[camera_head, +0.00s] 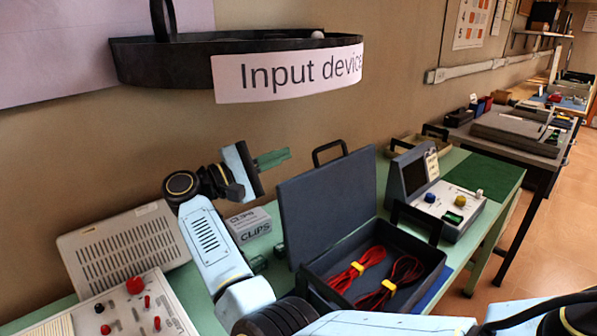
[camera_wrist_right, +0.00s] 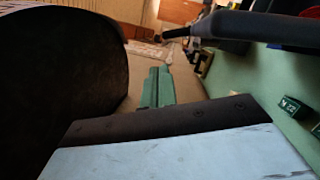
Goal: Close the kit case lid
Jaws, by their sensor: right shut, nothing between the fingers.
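The kit case (camera_head: 425,252) stands on the green table with its dark grey lid (camera_head: 325,205) raised, leaning slightly back. A black handle (camera_head: 329,150) is on the lid's top edge. Inside the case lie red cable bundles with yellow ties (camera_head: 358,268). My right gripper (camera_head: 273,159) is at the upper left of the lid, its green fingers shut and empty, pointing right. I cannot tell from the picture how far it is from the lid. In the right wrist view the shut fingers (camera_wrist_right: 158,88) show, with a dark slab, apparently the lid (camera_wrist_right: 262,27), at upper right. My left gripper is not in view.
A box labelled CLIPS (camera_head: 250,224) stands left of the lid, and a grey device (camera_head: 130,240) is farther left. A console with knobs (camera_head: 450,205) stands right of the case. A black shelf with a paper sign (camera_head: 290,75) hangs on the wall above.

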